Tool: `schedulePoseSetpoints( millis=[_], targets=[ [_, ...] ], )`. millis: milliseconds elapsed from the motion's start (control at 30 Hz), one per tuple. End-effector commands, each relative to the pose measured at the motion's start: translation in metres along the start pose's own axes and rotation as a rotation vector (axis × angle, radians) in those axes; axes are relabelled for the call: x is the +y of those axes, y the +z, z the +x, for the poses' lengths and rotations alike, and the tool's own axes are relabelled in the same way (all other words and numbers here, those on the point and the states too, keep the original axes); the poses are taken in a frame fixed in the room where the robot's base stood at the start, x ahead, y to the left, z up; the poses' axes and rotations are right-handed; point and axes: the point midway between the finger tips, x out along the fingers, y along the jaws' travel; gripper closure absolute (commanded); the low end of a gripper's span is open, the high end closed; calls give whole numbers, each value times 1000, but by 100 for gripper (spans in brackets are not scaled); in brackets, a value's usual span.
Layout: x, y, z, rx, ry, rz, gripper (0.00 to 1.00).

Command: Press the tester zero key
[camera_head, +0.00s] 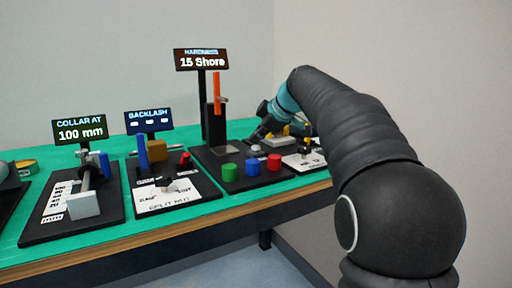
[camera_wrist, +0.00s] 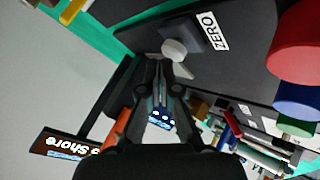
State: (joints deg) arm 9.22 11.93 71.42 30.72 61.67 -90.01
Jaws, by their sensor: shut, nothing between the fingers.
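The hardness tester's display (camera_head: 201,60) reads 15 Shore and stands over a black base; the display also shows tilted in the wrist view (camera_wrist: 72,147). The zero key is a pale round button (camera_wrist: 174,50) beside a ZERO label (camera_wrist: 212,31) on the dark base. My gripper (camera_wrist: 160,66) is shut and empty, its fingertips close beside the pale button in the wrist view. I cannot tell whether they touch it. In the head view my gripper (camera_head: 258,134) is low over the tester base, partly hidden behind my arm.
Green (camera_head: 229,172), blue (camera_head: 252,167) and red (camera_head: 274,162) cylinders stand at the base's front. An orange upright piece (camera_head: 217,92) is on the tester. The backlash station (camera_head: 148,121) and collar station (camera_head: 82,131) stand to the left on the green table.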

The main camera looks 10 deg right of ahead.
Motion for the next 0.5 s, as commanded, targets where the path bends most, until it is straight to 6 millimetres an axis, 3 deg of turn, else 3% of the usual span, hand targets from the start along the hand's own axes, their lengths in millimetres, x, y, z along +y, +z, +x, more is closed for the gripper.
schedulePoseSetpoints(
  millis=[500],
  targets=[
    [-3,3,4,0,0,0,100]
  ],
)
